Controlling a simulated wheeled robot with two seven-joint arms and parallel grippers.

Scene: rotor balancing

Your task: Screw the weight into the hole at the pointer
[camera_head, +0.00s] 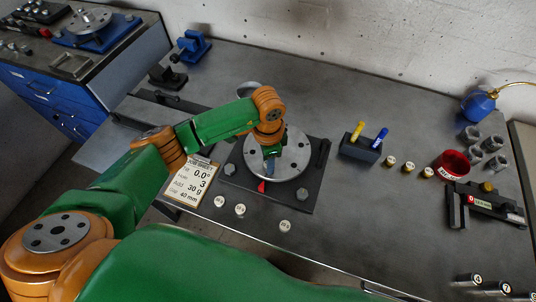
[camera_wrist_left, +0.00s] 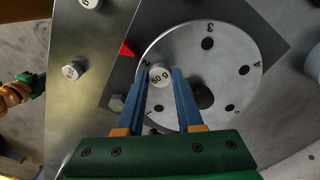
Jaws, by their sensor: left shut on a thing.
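My left gripper (camera_wrist_left: 164,82) is shut on a white-topped weight (camera_wrist_left: 159,75) whose label looks like "50 g". It holds the weight over the left part of the grey rotor disc (camera_head: 295,165). The red pointer (camera_wrist_left: 127,48) is at the disc's edge, up and left of the weight; it also shows in the head view (camera_head: 261,187). Numbered holes show on the disc (camera_wrist_left: 187,43); any hole under the weight is hidden. I cannot tell whether the weight touches the disc. My right gripper is not in view.
White-topped weights (camera_head: 240,210) stand in front of the dark base plate (camera_head: 310,190). The job sheet (camera_head: 199,185) lies left. To the right are a pen holder (camera_head: 358,150), brass weights (camera_head: 408,166), a red bowl (camera_head: 453,164) and a black fixture (camera_head: 480,203).

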